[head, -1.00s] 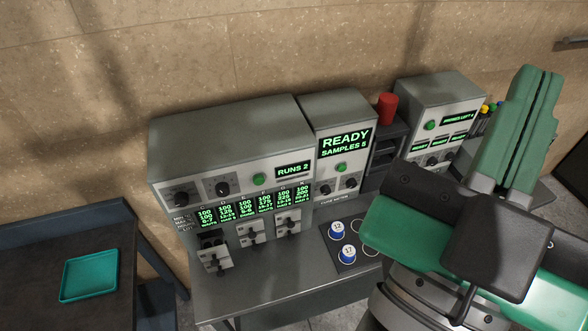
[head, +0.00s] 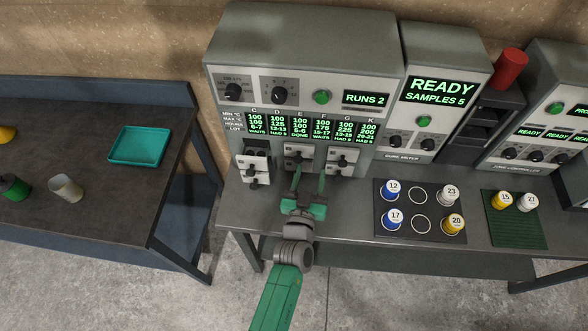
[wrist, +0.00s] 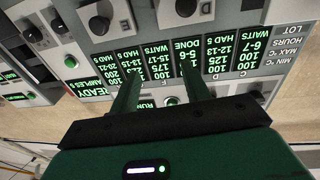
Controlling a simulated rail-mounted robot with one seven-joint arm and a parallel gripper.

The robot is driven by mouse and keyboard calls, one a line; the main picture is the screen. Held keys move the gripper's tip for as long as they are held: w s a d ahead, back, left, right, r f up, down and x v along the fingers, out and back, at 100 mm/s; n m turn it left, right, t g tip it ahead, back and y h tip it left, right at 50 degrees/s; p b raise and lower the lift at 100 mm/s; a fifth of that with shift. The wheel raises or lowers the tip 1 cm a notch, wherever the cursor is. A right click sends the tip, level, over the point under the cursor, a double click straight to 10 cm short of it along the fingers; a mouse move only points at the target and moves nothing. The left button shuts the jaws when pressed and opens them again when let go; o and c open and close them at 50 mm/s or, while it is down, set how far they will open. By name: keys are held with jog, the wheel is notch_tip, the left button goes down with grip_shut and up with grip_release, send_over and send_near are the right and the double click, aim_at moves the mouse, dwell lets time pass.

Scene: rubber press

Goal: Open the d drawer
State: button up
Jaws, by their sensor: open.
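The drawer machine (head: 300,55) has a row of lettered green displays above small drawers with dark knobs. The D display (head: 277,125) is second from the left and also shows in the wrist view (wrist: 217,60). Below it the drawer fronts are crowded, and I cannot tell which front is D. A drawer block at the left (head: 254,165) sticks out below the C and D columns. My gripper (head: 310,173) is open and empty, its fingers pointing at the fronts below E and F, right of D. In the wrist view my gripper (wrist: 162,82) shows two parted fingers with nothing between.
The grey bench (head: 345,220) carries a dark mat (head: 420,208) with blue, white and yellow cups, right of my gripper. A green mat (head: 515,235) holds two more cups. A side table (head: 100,205) with a teal tray (head: 139,146) stands left, across a gap.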

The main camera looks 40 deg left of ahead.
jog(key=g+y, duration=0.1)
jog(key=g, duration=0.1)
send_near(298, 162)
jog(key=shift+n, duration=0.4)
jog(key=b+x, duration=0.5)
jog(key=x, duration=0.2)
jog(key=shift+w+a+f, duration=0.1)
jog(key=shift+w+a, duration=0.05)
jog(key=shift+a, duration=0.1)
jog(key=shift+w+a, duration=0.2)
jog(key=shift+w, duration=0.1)
grip_shut()
